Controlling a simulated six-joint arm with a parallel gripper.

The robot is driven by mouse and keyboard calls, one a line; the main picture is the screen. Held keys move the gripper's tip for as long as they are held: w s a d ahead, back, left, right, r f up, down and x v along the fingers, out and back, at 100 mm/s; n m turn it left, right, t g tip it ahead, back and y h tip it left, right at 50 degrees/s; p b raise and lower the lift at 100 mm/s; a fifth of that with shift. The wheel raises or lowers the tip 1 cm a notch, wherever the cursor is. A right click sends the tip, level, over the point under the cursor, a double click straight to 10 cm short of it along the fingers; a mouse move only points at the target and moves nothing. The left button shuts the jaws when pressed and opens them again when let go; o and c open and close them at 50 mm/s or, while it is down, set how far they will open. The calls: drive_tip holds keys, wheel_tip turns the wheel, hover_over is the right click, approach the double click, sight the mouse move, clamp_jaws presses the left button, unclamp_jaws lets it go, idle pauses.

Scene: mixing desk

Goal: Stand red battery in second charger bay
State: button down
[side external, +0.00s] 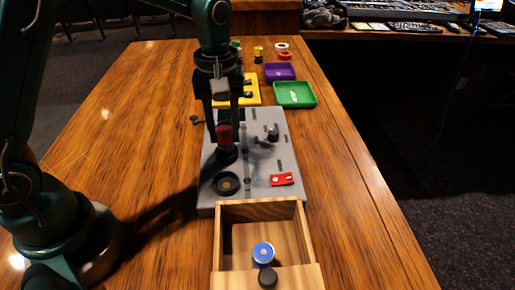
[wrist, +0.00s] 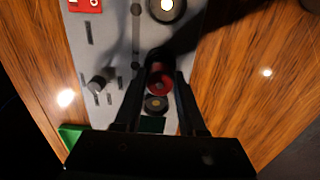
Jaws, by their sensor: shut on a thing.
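The red battery (side external: 225,134) is upright between the fingers of my gripper (side external: 226,124), above the grey panel (side external: 264,160). My gripper points down and is shut on it. In the wrist view the battery's red end (wrist: 159,84) shows between the fingers (wrist: 158,82). A dark round base (side external: 227,156) is directly below the battery in the side view; I cannot tell whether they touch. A dark round socket with a bright centre (side external: 226,183) lies nearer the drawer. Another small dark ring (wrist: 155,104) shows beside the battery in the wrist view. The charger bays are not clearly told apart.
A grey knob (side external: 272,133) and a red block (side external: 282,179) are on the panel's right. The open wooden drawer (side external: 233,210) in front holds a blue round item (side external: 263,252). Yellow (side external: 254,97), green (side external: 294,94) and purple (side external: 279,71) trays stand behind. Table at right is clear.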

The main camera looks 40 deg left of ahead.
sight(224, 129)
drive_tip(key=shift+f, duration=0.4)
drive_tip(key=c, duration=0.8)
unclamp_jaws()
drive_tip(key=shift+o, duration=0.2)
wheel_tip(224, 129, up, 11)
idle(0.4)
